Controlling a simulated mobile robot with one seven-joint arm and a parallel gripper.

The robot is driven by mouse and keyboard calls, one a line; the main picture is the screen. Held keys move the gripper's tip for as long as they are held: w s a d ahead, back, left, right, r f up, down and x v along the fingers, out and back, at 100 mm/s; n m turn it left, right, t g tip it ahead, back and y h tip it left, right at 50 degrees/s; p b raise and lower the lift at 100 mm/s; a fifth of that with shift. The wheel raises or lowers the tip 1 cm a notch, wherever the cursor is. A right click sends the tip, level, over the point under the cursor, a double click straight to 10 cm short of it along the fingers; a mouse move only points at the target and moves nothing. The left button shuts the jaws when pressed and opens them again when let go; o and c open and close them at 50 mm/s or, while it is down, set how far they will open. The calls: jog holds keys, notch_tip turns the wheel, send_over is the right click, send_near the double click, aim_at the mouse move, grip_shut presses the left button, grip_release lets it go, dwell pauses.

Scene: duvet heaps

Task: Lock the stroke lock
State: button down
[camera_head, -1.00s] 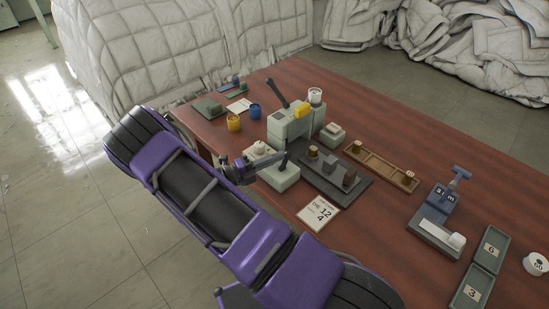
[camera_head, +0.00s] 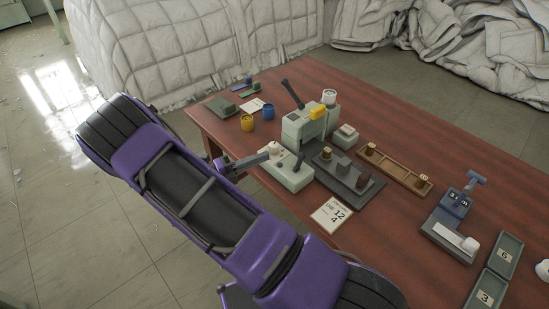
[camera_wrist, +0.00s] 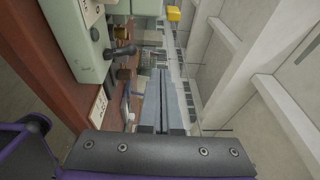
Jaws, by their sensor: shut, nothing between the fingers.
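The pale green press (camera_head: 310,125) stands on the red-brown table, with a long dark handle (camera_head: 291,93) at its top and a yellow block on its side. Its low front base (camera_head: 290,176) carries a short dark lever (camera_head: 298,161) and a cream knob (camera_head: 275,147). I cannot tell for certain which part is the stroke lock. My gripper (camera_head: 268,157) is beside the base's left end, shut and empty. In the wrist view, my gripper's fingers (camera_wrist: 160,72) are together, to the right of the dark lever (camera_wrist: 124,50) and apart from it.
A dark plate (camera_head: 345,177) with small blocks lies right of the press. A date card (camera_head: 331,213) lies in front. A wooden tray (camera_head: 395,168) and a blue stamping device (camera_head: 453,207) are farther right.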

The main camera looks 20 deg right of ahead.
jog(key=shift+s+a+r, duration=0.1)
jog(key=shift+a+r, duration=0.25)
jog(key=shift+a, duration=0.4)
jog(key=shift+a+r, duration=0.3)
jog(key=shift+a, duration=0.45)
